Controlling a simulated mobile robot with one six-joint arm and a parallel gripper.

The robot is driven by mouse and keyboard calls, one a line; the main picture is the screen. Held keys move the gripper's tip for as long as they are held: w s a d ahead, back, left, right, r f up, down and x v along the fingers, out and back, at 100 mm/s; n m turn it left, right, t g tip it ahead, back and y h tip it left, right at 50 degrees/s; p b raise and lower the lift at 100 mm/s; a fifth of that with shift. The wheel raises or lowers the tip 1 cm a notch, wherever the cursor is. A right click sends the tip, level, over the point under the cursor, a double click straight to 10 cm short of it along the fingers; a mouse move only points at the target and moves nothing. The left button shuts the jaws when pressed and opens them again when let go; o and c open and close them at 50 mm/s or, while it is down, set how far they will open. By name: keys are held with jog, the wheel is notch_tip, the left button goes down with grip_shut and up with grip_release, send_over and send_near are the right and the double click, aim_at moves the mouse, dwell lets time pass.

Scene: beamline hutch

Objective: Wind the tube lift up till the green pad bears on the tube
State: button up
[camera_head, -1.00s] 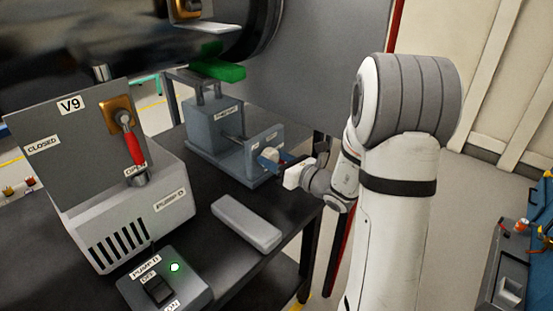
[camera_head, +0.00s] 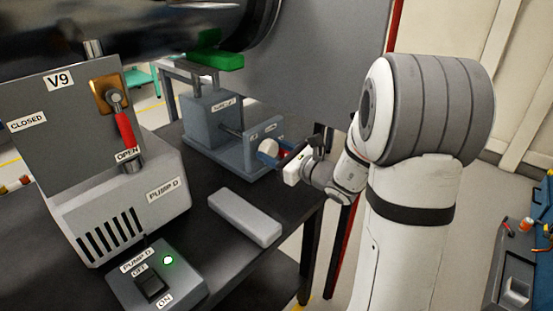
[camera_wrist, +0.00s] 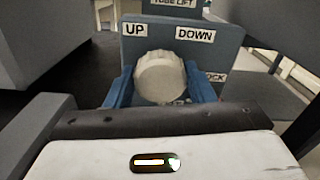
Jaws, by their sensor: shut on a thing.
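The tube lift (camera_head: 205,125) is a blue-grey block on the dark bench, with posts carrying a green pad (camera_head: 220,61). The pad is just under the big dark tube (camera_head: 130,30); I cannot tell whether they touch. The lift's round pale knob (camera_head: 268,147) is on its front plate. My gripper (camera_head: 275,152) is shut on the knob, with a blue finger on each side. In the wrist view the knob (camera_wrist: 160,78) sits between the fingers of my gripper (camera_wrist: 160,82), below the UP and DOWN labels. The pad is outside the wrist view.
The V9 valve box (camera_head: 60,120) with its red lever (camera_head: 126,128) and pump D (camera_head: 135,200) stand at the left. The pump D switch box (camera_head: 155,280) shows a green light. A grey block (camera_head: 245,217) lies on the bench (camera_head: 215,252) near my gripper.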

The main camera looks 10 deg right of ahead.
jog(key=shift+f+n+b, duration=0.1)
jog(key=shift+n+b, duration=1)
jog(key=shift+b, duration=0.15)
jog(key=shift+n+b, duration=0.3)
jog(key=shift+r, duration=0.2)
jog(key=o, duration=1)
jog(key=shift+w+f, duration=0.1)
jog(key=shift+c, duration=0.2)
jog(key=p+v, duration=0.1)
jog(key=v, duration=0.7)
jog(key=shift+p, duration=0.3)
